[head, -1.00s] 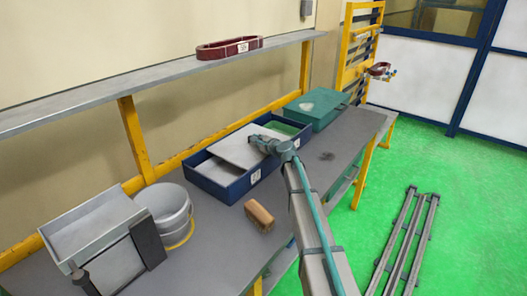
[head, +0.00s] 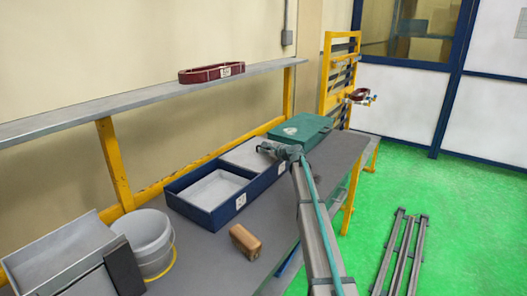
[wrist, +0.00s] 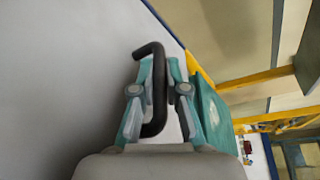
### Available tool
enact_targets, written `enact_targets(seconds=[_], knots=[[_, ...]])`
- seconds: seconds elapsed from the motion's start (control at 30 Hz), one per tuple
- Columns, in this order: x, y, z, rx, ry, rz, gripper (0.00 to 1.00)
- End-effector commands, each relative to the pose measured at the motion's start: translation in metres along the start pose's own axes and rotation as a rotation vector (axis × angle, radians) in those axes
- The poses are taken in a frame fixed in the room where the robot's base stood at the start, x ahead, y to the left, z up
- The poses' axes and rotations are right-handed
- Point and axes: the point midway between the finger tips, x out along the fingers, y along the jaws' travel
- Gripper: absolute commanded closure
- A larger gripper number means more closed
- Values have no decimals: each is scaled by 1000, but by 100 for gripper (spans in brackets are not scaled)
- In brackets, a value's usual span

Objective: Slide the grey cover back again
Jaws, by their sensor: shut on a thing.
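The grey cover (head: 248,153) lies flat over the right end of the long blue tray (head: 211,217). It also fills much of the left side of the wrist view (wrist: 70,80). The tray's left compartment (head: 214,188) is uncovered and shows a pale grey inside with nothing clear to see in it. My gripper (head: 267,149) is at the cover's right part. In the wrist view my gripper (wrist: 154,85) is shut on the cover's dark bent handle (wrist: 158,115), with one finger on each side of it. What lies under the cover is hidden.
A green case (head: 300,130) stands close beyond the tray's right end. A brown block (head: 245,242) lies in front of the tray. A grey bucket (head: 145,245) and a grey bin (head: 55,245) stand at left. A shelf (head: 140,101) runs above the bench.

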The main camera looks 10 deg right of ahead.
Motion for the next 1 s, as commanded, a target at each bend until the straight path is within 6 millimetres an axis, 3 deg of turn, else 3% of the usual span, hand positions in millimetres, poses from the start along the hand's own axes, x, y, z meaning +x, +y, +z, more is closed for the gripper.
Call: enact_targets(seconds=[0.17,0.2,0.27,0.67,0.87,1.0], knots=[[0,-2,-1,1,2,-4,100],[0,-3,-1,1,2,-5,84],[0,-3,-1,1,2,-4,76],[-4,-1,0,1,1,-3,76],[-25,0,0,1,2,-3,76],[-49,0,0,1,2,-4,76]])
